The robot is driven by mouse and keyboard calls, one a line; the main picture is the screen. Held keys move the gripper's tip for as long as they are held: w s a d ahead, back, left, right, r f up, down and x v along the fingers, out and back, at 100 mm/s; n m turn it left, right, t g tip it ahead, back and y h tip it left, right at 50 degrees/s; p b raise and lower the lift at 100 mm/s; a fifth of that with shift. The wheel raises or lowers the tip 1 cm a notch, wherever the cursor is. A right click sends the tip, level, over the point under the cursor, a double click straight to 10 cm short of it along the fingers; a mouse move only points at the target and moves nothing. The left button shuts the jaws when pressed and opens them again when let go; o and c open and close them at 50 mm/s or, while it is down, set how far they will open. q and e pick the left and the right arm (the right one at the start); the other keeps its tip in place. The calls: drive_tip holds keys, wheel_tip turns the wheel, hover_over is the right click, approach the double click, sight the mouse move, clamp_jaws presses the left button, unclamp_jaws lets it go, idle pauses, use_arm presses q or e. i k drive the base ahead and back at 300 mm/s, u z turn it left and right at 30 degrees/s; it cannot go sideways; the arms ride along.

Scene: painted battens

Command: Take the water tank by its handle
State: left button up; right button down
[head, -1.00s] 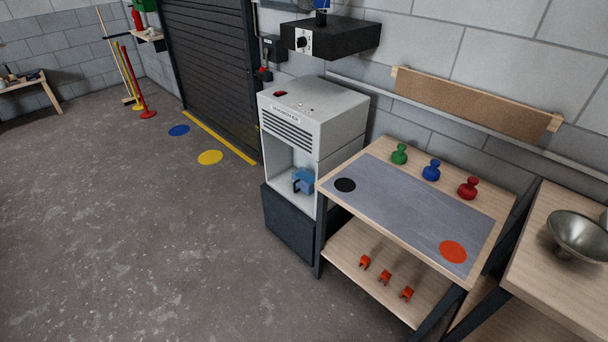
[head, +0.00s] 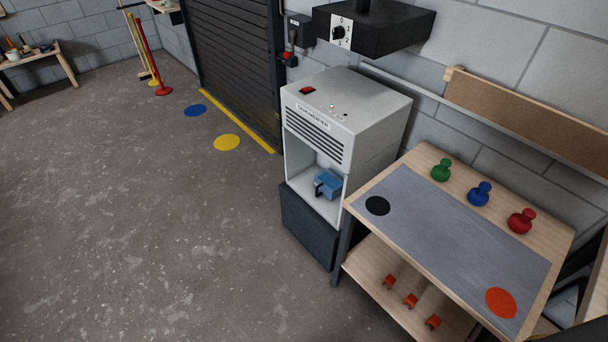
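The water tank (head: 329,182) is a small blue box with a dark handle (head: 319,189) on its front left side. It sits in the open lower bay of the white dehumidifier (head: 345,105), which stands on a dark base (head: 308,225). The handle faces out of the bay opening. Neither of my grippers is in view.
A workbench (head: 424,160) with a grey mat, colored knobs and a lower shelf of small orange parts stands close on the right. A black box with a dial (head: 372,28) hangs above and behind. Open concrete floor (head: 150,230) lies to the left.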

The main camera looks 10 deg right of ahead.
sight(329, 185)
drive_tip(key=z, duration=0.05)
drive_tip(key=i, duration=0.9)
drive_tip(key=z, duration=0.9)
drive_tip(key=i, duration=0.65)
drive_tip(key=z, duration=0.4)
